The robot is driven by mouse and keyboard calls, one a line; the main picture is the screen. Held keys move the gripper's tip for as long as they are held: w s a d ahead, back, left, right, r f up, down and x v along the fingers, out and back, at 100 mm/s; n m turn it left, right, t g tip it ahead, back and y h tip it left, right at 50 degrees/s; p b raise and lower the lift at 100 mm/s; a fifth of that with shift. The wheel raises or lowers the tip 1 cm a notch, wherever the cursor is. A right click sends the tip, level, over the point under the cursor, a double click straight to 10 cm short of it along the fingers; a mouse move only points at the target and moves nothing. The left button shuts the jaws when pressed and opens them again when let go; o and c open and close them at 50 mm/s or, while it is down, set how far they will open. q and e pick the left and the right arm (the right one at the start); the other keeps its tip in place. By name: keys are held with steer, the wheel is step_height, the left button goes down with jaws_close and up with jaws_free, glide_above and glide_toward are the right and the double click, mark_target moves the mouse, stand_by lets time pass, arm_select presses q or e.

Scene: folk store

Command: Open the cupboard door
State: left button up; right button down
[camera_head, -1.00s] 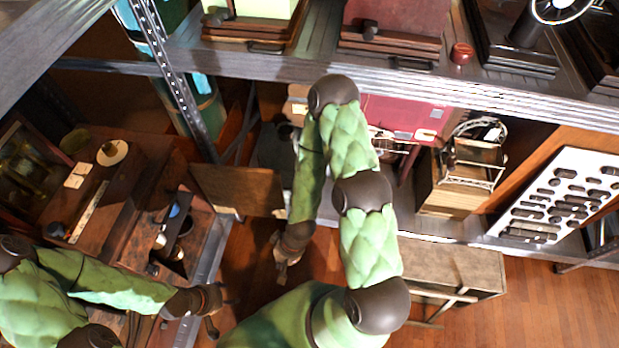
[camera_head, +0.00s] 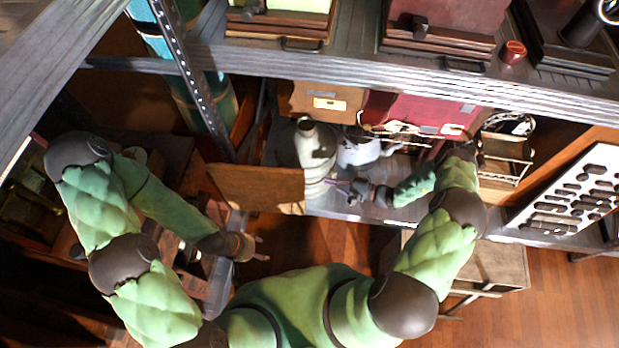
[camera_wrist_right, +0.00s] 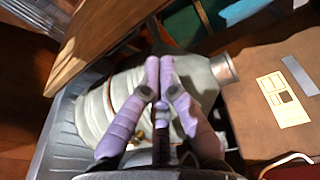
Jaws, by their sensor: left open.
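A brown wooden panel (camera_head: 255,188), which looks like the cupboard door, stands out from the shelf front at centre left. It also crosses the upper left of the right wrist view (camera_wrist_right: 105,38). My right gripper (camera_head: 338,187) is over the lower shelf, right of the panel and apart from it. In the right wrist view its purple fingertips (camera_wrist_right: 160,68) are together with nothing seen between them, in front of a pale jug. My left gripper (camera_head: 252,247) is open and empty, just below the panel. I cannot see a handle on the panel.
The pale jug (camera_head: 313,148) stands on the lower shelf close beside my right gripper. A metal post (camera_head: 190,75) rises left of the panel. Wooden floor shows below.

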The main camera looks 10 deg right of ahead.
steer(key=w+a+t+b, duration=0.1)
steer(key=w+a+b, duration=0.2)
steer(key=a, duration=0.4)
steer(key=shift+w+a+r, duration=0.15)
steer(key=shift+w+r, duration=0.05)
steer(key=shift+r, duration=0.1)
stand_by(0.3)
